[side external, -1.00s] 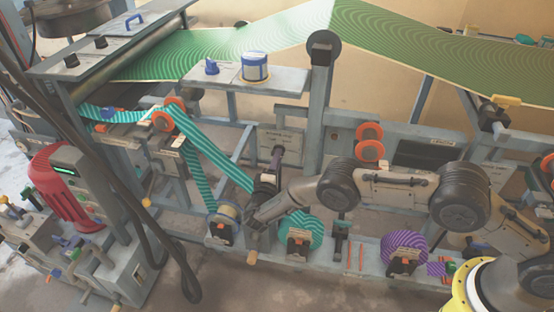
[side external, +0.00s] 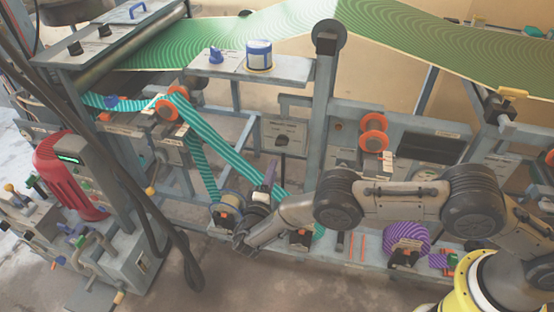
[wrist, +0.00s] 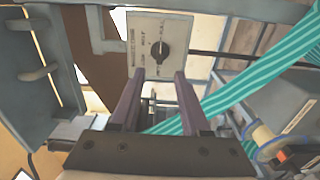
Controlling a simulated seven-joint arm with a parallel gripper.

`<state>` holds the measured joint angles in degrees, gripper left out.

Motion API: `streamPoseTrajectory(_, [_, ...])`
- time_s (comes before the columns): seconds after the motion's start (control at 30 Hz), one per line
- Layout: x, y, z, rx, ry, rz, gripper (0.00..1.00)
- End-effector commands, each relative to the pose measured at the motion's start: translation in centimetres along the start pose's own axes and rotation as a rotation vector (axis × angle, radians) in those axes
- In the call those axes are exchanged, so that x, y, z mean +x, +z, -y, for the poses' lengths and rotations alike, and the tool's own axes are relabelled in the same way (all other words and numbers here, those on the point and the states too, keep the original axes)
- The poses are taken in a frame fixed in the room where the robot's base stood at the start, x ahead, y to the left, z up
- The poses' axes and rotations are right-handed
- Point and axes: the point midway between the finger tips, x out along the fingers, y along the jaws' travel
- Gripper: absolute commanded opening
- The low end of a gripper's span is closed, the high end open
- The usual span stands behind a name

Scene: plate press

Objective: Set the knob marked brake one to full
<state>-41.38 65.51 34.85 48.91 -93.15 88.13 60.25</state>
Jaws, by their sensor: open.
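A dark round knob (wrist: 160,51) sits on a pale panel (wrist: 146,25) straight ahead in the wrist view. A light pointer mark on it stands about upright in that picture. Lettering surrounds it, too small to read surely, so I cannot confirm the brake one marking or the setting. In the side view the panel (side external: 271,128) stands upright on the frame, with the knob (side external: 283,140) showing on it. My gripper (wrist: 154,75) is open and empty, its two purple fingers apart and below the knob in the wrist view. In the side view my gripper (side external: 275,165) is below the panel.
A teal striped web (wrist: 255,75) runs close to the right of my fingers in the wrist view. A reel (wrist: 268,142) is at lower right. A grey frame wall (wrist: 35,75) stands at left. A shelf with a blue-topped canister (side external: 259,57) is above the panel.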

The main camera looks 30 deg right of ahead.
Motion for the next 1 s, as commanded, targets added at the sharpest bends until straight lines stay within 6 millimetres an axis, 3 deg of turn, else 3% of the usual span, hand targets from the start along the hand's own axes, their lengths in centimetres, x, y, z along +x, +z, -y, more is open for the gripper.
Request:
streamPoseTrajectory(0.13, [-2.3,0.0,0.0,-0.001,0.0,-0.001,0.46])
streamPoseTrajectory(0.37, [-3.7,0.1,0.0,-0.001,0.0,0.001,0.46])
streamPoseTrajectory(0.83, [-3.6,0.1,-0.1,0.0,-0.003,0.006,0.46])
streamPoseTrajectory(1.0, [-1.7,1.0,-3.3,0.001,-0.065,0.088,0.46])
